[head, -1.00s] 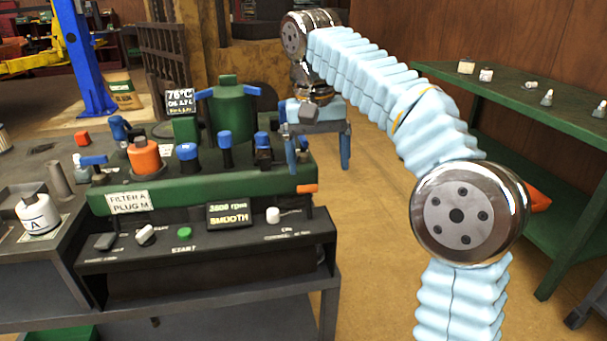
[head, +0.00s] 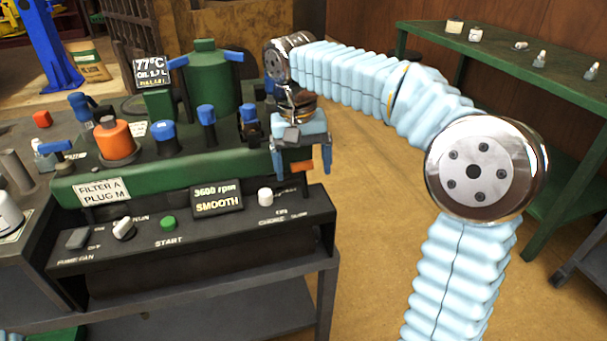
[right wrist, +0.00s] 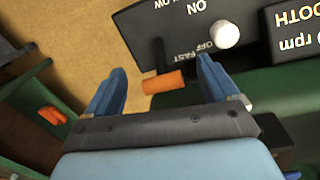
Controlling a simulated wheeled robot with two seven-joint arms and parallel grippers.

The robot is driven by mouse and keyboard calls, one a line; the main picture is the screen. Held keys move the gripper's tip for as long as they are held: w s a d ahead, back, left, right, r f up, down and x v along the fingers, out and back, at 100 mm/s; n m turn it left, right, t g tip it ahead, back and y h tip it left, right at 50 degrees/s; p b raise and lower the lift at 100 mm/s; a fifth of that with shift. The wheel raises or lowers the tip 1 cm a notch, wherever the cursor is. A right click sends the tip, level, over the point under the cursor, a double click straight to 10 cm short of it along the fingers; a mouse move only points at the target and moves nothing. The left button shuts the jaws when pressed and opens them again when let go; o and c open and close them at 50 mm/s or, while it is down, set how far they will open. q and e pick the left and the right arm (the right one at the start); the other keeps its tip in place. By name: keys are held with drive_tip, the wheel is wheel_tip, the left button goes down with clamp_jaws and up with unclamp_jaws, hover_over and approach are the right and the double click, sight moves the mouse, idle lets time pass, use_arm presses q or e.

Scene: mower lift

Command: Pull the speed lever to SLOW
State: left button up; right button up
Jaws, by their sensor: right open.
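The speed lever, with an orange grip (right wrist: 163,82) on a dark stem, stands at the end of the black control panel (head: 200,232). It sits by the FAST marking, and the partly cut SLOW marking is farther along the panel in the right wrist view. In the head view the orange grip (head: 302,166) shows between the fingers of my right gripper (head: 302,160). My right gripper is open, and the right wrist view shows its blue fingers (right wrist: 162,70) apart on either side of the grip, with gaps. My left gripper is not in view.
A white knob (right wrist: 226,34) stands close to the lever. The 3600 rpm SMOOTH display (head: 217,199) and green START button (head: 168,223) are farther left. The green engine block (head: 120,180) lies behind. A green shelf (head: 500,65) stands at right, with open floor between.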

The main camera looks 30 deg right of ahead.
sight(308, 192)
drive_tip(key=shift+f, duration=1.15)
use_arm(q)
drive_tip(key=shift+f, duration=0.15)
